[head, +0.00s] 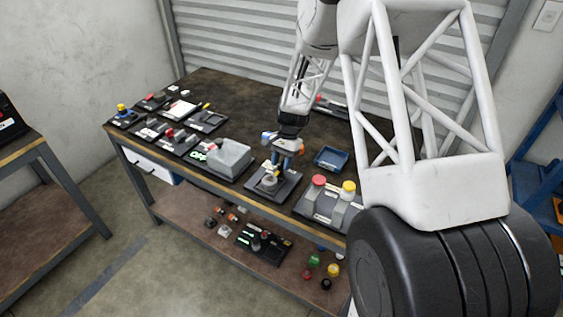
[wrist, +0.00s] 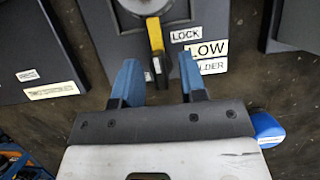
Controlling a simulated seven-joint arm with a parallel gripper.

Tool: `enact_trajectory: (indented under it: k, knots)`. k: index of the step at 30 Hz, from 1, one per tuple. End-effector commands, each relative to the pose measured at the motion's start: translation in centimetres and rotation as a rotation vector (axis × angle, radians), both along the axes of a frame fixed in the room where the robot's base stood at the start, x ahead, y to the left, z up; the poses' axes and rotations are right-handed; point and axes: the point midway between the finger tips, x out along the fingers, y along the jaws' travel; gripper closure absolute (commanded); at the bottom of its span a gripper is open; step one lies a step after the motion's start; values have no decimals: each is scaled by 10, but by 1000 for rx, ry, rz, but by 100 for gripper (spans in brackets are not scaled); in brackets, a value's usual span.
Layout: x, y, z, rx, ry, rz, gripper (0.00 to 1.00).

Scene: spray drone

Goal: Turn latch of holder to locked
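The holder (head: 272,183) is a dark plate with a grey round part, near the front edge of the bench in the head view. In the wrist view its round grey part (wrist: 145,4) is cut off by the top edge. The latch (wrist: 155,36) is a yellow lever with a dark end, pointing down toward my gripper. "LOCK" and "LOW" labels lie to its right. My gripper (wrist: 158,66) is open, with blue fingers. The latch end shows between them, with a gap on both sides. In the head view my gripper (head: 286,150) is just above the holder.
A grey box-like fixture (head: 229,157) stands left of the holder. A panel with a red knob (head: 319,181) and a yellow knob (head: 349,187) is on its right. A blue tray (head: 332,158) lies behind. Several small panels fill the bench's left side.

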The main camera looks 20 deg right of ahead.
Motion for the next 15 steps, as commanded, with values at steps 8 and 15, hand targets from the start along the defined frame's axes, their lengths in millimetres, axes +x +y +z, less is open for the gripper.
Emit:
enact_trajectory:
  k: [8, 15]
  knots:
    - [1, -1, 4, 0, 0, 0, 62]
    - [7, -7, 24, 1, -1, 0, 62]
